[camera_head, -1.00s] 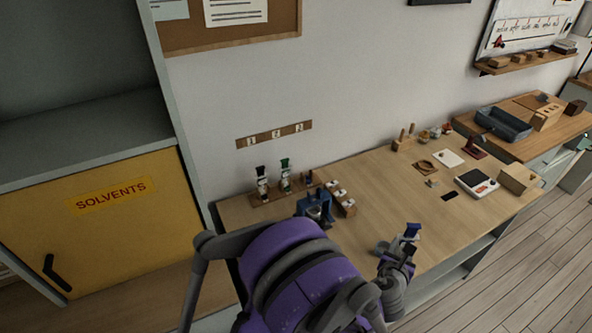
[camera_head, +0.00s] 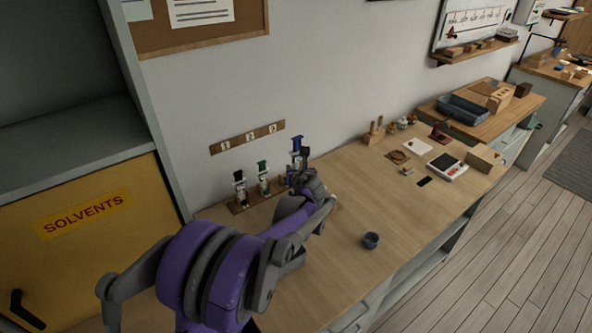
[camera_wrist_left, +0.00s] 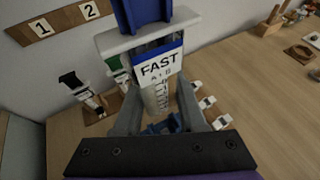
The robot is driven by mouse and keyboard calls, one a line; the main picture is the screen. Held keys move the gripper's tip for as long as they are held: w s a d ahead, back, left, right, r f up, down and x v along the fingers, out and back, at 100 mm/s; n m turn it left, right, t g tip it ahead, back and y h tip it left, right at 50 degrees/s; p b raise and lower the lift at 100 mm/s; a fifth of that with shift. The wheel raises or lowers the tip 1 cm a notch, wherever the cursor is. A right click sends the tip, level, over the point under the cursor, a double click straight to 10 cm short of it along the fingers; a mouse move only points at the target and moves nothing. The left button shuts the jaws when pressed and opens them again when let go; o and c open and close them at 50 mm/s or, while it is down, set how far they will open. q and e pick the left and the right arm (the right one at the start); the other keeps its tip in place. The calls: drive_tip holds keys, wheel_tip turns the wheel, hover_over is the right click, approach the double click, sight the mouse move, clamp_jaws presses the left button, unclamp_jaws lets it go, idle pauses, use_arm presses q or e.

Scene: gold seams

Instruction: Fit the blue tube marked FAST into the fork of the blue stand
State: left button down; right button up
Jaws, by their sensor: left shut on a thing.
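The blue tube (camera_head: 297,147) has a blue cap and a white collar. In the left wrist view its label reads FAST (camera_wrist_left: 158,66), and the tube looks upright. My left gripper (camera_head: 301,178) is shut on it at the back of the bench; the grey fingers show on both sides of the tube in the wrist view (camera_wrist_left: 158,105). Part of the blue stand (camera_wrist_left: 166,127) shows low between the fingers, behind the tube's lower end. My arm mostly hides the stand in the head view. I cannot tell whether the tube touches its fork. My right gripper is out of view.
White-topped pieces (camera_wrist_left: 208,102) lie right of the stand. A small dark cup (camera_head: 371,240) stands on the bench (camera_head: 350,195), whose middle is clear.

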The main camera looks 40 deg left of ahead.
use_arm(q)
drive_tip(key=shift+f+b, duration=0.85)
drive_tip(key=shift+f, duration=1.35)
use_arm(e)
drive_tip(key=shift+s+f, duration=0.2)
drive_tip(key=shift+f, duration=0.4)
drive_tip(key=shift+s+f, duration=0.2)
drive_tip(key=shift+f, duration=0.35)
use_arm(q)
drive_tip(key=shift+s+f+b, duration=0.1)
drive_tip(key=shift+f+b, duration=0.35)
drive_tip(key=shift+b, duration=0.1)
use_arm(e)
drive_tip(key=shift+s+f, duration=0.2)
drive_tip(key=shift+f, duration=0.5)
use_arm(q)
drive_tip(key=shift+f+b, duration=0.6)
drive_tip(key=shift+f, duration=0.1)
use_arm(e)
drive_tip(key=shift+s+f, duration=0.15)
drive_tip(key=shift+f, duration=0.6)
use_arm(q)
drive_tip(key=shift+c, duration=2)
unclamp_jaws()
drive_tip(key=shift+f+b, duration=0.2)
drive_tip(key=shift+b, duration=0.1)
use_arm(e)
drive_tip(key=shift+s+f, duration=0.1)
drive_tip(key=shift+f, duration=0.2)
